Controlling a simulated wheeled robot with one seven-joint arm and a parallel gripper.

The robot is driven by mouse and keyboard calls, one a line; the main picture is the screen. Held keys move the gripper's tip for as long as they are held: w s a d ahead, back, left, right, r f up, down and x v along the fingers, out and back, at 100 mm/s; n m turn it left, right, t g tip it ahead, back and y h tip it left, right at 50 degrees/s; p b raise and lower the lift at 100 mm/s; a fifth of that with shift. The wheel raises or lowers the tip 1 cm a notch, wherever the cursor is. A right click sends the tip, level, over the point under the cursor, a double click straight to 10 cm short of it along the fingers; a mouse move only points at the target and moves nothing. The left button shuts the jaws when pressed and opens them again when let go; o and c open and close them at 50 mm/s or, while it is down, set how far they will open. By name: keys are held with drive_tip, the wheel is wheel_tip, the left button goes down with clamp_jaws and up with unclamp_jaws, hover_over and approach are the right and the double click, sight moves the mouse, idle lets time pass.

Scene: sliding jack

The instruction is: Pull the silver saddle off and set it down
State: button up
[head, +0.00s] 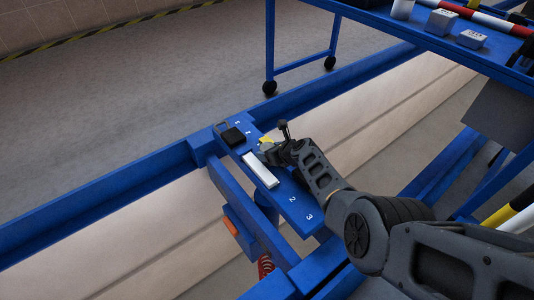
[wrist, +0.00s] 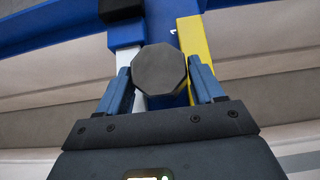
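A silver-white bar (head: 261,170), the likely silver saddle, lies across the blue numbered beam (head: 303,208) left of my gripper (head: 276,152). In the wrist view a pale white piece (wrist: 127,62) shows beyond the left finger; it is probably the same bar. A dark octagonal knob (wrist: 160,70) sits between the blue fingertips of my gripper (wrist: 161,80) and hides what is behind it. Whether the fingers press on the knob I cannot tell. In the head view my gripper is small and partly hidden by my own arm.
A yellow piece (head: 266,140) is close beside my gripper; it also shows in the wrist view (wrist: 197,55). A black block (head: 232,136) sits further up the beam. Blue rails (head: 100,193) surround it. A blue table (head: 440,30) with boxes stands at upper right.

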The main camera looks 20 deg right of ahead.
drive_tip(key=c, duration=0.9)
drive_tip(key=shift+r+p, duration=0.75)
idle(0.4)
drive_tip(key=shift+r+p, duration=2.05)
drive_tip(key=shift+p, duration=0.1)
